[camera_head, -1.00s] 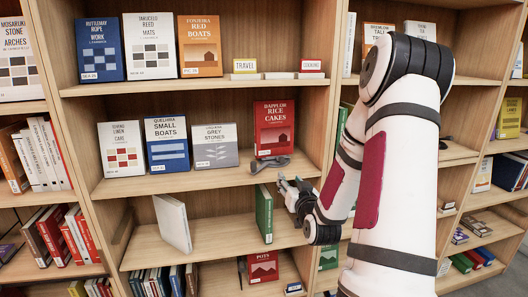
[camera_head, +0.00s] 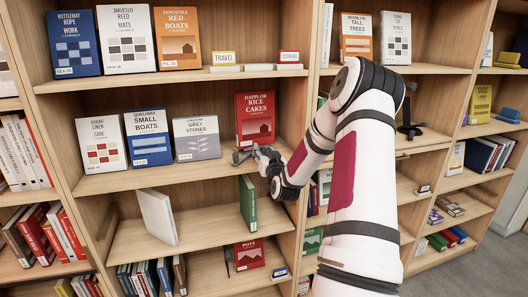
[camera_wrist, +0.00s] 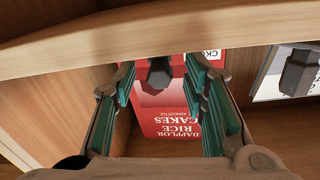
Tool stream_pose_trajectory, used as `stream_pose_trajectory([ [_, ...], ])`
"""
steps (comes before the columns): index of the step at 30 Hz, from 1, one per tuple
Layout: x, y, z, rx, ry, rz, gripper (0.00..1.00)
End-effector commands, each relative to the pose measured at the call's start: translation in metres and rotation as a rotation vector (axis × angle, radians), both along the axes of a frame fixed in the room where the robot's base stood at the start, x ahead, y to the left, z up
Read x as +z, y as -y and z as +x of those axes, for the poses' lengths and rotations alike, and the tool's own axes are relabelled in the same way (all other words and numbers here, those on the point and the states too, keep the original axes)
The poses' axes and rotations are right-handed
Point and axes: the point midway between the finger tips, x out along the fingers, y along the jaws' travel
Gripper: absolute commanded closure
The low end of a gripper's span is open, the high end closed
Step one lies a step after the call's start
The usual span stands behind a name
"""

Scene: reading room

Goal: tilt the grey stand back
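The grey stand (camera_head: 241,156) is a dark grey piece low on the middle shelf, in front of the red "Rice Cakes" book (camera_head: 255,118). My gripper (camera_head: 258,153) is right beside it at the shelf's front edge and partly covers it. In the wrist view, my gripper (camera_wrist: 160,68) is open, its green-padded fingers wide apart. A dark grey part (camera_wrist: 160,74) shows between them, in front of the red book (camera_wrist: 168,112). I cannot tell whether a finger touches it. The rest of the stand is hidden.
The "Grey Stones" book (camera_head: 196,138) stands left of the red book. In the wrist view, another dark grey piece (camera_wrist: 300,73) is at the right. A wooden shelf edge (camera_wrist: 130,38) crosses the upper wrist view. A green book (camera_head: 249,203) stands on the shelf below.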

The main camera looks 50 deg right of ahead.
Motion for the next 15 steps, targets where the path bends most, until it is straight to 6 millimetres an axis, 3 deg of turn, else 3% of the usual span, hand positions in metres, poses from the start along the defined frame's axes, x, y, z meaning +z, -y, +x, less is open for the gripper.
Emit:
stream_pose_trajectory([
  [13, 0.0002, 0.0058, 0.009, 0.0, -0.001, -0.001, 0.6],
  [15, 0.0001, 0.0058, 0.009, 0.0, -0.001, -0.001, 0.76],
])
